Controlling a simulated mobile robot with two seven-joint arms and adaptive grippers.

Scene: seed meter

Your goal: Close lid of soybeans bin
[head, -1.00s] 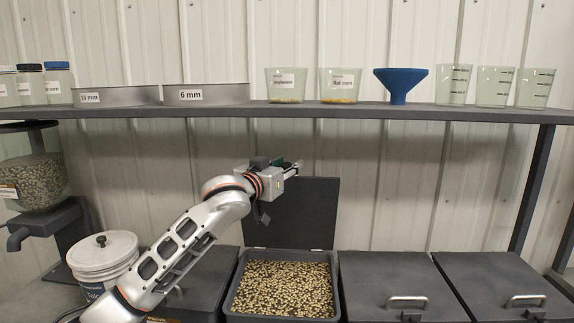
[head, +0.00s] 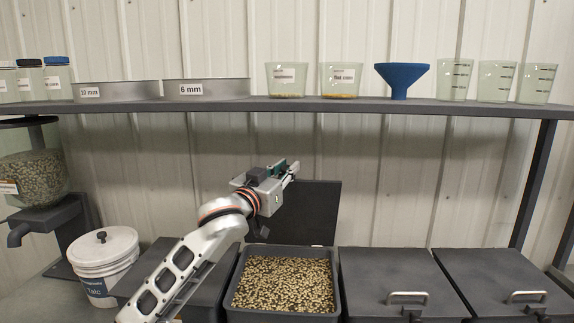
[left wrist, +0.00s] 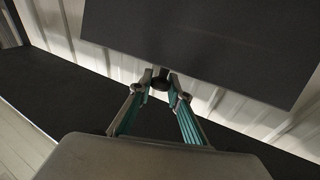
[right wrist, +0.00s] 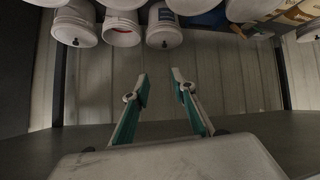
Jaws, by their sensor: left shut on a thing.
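The soybeans bin (head: 333,303) is an open grey bin full of tan and dark beans, low in the middle of the head view. Its dark square lid (head: 318,215) stands raised at the back, with its left part behind my arm. My left gripper (head: 292,170) is at the lid's upper edge. The lid also fills the top of the left wrist view (left wrist: 205,40), where my left fingers are shut on its edge region; the exact contact is unclear. My right gripper (right wrist: 161,85) is open and empty, seen only in the right wrist view.
Two closed bins with silver handles stand to the right (head: 395,275) (head: 490,270). Another dark bin is partly behind my left arm. A white talc bucket (head: 105,262) is at left. A shelf (head: 340,104) with jars, sieves, beakers and a blue funnel (head: 401,78) runs above.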

